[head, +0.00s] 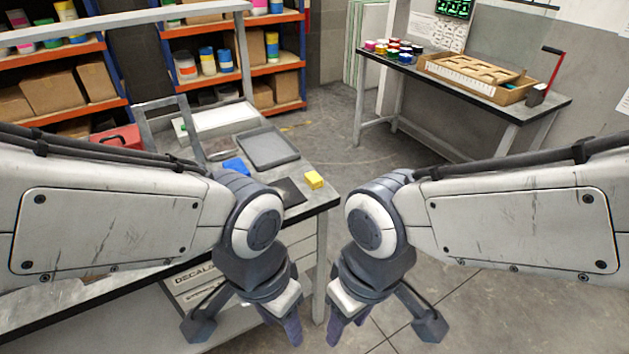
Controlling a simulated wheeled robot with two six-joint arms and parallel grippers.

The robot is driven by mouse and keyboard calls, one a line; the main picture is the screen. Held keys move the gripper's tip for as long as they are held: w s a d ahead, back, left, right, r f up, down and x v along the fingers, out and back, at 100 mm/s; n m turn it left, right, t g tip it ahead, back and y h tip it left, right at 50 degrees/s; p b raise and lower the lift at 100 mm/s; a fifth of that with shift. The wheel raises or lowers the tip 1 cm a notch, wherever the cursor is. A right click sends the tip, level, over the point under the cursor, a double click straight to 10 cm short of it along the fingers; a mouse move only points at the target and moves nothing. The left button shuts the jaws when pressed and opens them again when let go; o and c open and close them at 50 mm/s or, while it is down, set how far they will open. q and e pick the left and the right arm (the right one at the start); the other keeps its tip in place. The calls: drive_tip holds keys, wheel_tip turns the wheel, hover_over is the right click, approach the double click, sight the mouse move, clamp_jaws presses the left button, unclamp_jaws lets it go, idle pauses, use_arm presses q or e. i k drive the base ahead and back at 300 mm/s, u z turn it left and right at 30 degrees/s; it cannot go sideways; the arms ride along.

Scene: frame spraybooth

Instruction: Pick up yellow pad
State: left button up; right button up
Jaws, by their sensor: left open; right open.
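The yellow pad (314,180) is a small yellow block on the right end of the workbench (318,200), close to its edge. It lies just right of a flat black piece (287,191). My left gripper (245,335) hangs in front of the bench, below and nearer than the pad, open and apart from it. My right gripper (383,338) hangs to the right, past the bench end, also open and apart from the pad. Nothing shows between the fingers of either gripper. My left arm hides part of the bench.
Shelves (205,80) with boxes and cans stand behind. A second table (420,68) holds paint jars and a wooden tray (478,76). Floor between tables is clear.

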sight(313, 179)
drive_tip(key=k, duration=0.55)
drive_tip(key=z, duration=0.65)
drive_tip(key=i, duration=1.45)
